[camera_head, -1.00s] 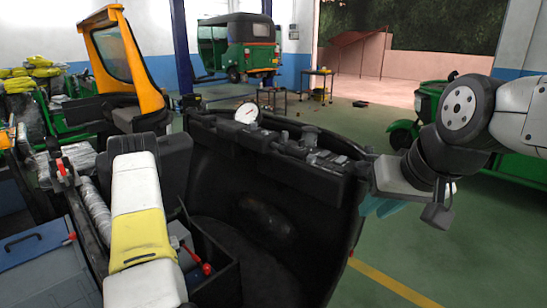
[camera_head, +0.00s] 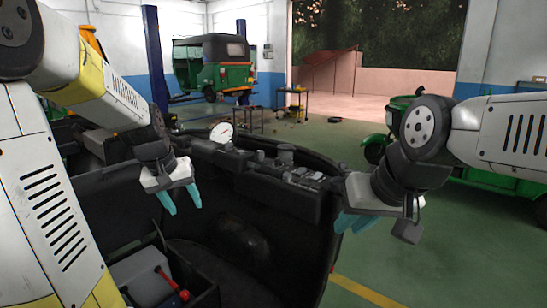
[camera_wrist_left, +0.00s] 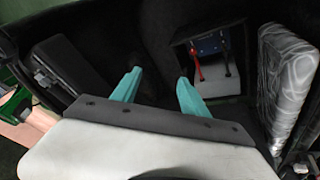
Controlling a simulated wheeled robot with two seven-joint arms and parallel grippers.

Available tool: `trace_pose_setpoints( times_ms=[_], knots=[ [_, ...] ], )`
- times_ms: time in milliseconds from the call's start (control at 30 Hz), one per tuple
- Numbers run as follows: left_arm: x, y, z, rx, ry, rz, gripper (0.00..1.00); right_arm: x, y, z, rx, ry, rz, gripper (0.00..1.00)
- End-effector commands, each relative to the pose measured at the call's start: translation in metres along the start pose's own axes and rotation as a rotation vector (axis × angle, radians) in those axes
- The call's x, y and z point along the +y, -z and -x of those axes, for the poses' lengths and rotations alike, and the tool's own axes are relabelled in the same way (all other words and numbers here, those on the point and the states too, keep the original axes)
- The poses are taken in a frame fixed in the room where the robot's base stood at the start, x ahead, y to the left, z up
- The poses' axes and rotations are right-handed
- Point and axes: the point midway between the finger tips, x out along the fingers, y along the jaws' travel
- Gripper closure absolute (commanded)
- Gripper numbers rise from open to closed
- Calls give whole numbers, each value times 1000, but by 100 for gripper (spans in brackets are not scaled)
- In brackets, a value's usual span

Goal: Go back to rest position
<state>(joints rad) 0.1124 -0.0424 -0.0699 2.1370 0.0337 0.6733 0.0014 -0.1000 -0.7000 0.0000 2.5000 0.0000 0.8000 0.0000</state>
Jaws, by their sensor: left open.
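My left gripper (camera_head: 181,201) is in the head view, hanging over the black rickshaw front shell (camera_head: 205,220) with its teal fingers pointing down. Its fingers stand apart and hold nothing, as the left wrist view (camera_wrist_left: 158,88) also shows. My right gripper (camera_head: 355,222) is at the right rim of the shell, its teal fingers pointing down and left. I cannot tell from this side whether its fingers are apart.
A black box with a red-handled tool (camera_head: 172,283) sits below my left arm; the tool also shows in the left wrist view (camera_wrist_left: 197,68). A green rickshaw (camera_head: 212,68) stands at the back. Another green vehicle (camera_head: 378,146) is at the right.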

Motion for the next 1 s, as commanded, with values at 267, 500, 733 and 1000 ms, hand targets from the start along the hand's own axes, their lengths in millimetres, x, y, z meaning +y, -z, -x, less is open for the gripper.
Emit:
trace_pose_setpoints(
  times_ms=[267, 500, 733, 1000],
  knots=[
    [46, -76, 76, 84, -61, -145, 48, 0, 0, 0, 0, 0, 0, 78],
    [60, -138, 106, 141, -93, -247, 48, 0, 0, 0, 0, 0, 0, 78],
    [63, -162, 113, 161, -104, -285, 48, 0, 0, 0, 0, 0, 0, 78],
    [63, -163, 113, 162, -104, -285, 60, 0, 0, 0, 0, 0, 0, 78]
  ],
)
